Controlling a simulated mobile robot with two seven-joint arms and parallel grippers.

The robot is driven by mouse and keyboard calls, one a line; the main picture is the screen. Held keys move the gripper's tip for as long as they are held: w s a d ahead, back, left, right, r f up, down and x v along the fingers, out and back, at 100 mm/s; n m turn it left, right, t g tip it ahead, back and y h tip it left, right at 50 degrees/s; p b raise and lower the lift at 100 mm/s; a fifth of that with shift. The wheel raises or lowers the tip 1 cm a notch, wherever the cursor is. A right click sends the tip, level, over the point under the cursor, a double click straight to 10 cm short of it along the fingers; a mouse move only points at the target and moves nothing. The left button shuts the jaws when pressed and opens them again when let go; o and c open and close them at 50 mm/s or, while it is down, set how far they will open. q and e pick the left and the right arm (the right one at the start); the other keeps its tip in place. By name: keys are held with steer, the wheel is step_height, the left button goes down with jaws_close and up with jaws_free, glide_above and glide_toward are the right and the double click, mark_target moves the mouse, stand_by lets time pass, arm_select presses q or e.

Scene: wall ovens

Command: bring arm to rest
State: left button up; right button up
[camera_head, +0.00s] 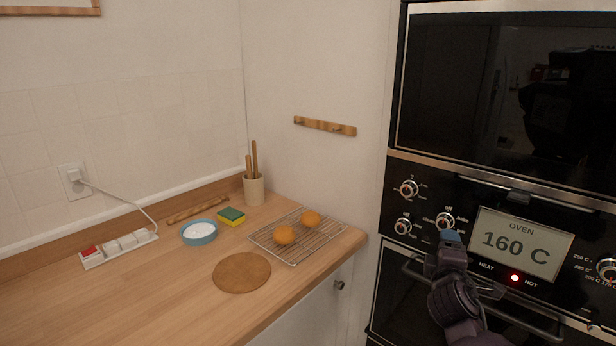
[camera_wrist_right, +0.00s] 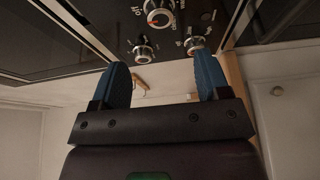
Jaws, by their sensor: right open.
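My right gripper (camera_head: 452,240) is in front of the oven control panel, just below a knob (camera_head: 445,220) at the left of the display. In the right wrist view the two blue fingertips of this gripper (camera_wrist_right: 161,70) stand apart with nothing between them. Several oven knobs (camera_wrist_right: 143,50) show beyond the fingers in that view. I cannot tell from these frames whether a fingertip touches the knob. The oven display (camera_head: 522,243) reads "OVEN 160 C", and a red light (camera_head: 515,278) glows below it. My left gripper is not in view.
The oven door handle (camera_head: 520,322) runs behind my right arm. To the left, the wooden counter (camera_head: 130,300) holds a wire rack (camera_head: 290,255) with two oranges, a round cork mat (camera_head: 241,272), a blue bowl (camera_head: 199,238), a sponge (camera_head: 231,217), a utensil cup (camera_head: 253,190) and a power strip (camera_head: 120,250).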

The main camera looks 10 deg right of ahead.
steer(key=s+a+f+m+y, duration=0.7)
steer(key=a+f+m, duration=0.1)
steer(key=a+f, duration=0.15)
steer(key=s+a+f+m+g, duration=0.1)
steer(key=s+f+g, duration=0.1)
steer(key=s+f, duration=0.6)
steer(key=s+a+f+m+g+y, duration=0.1)
steer(key=s+f+m+g, duration=0.1)
steer(key=s+f, duration=0.6)
steer(key=s, duration=0.6)
steer(key=shift+m, duration=0.3)
steer(key=shift+f, duration=0.1)
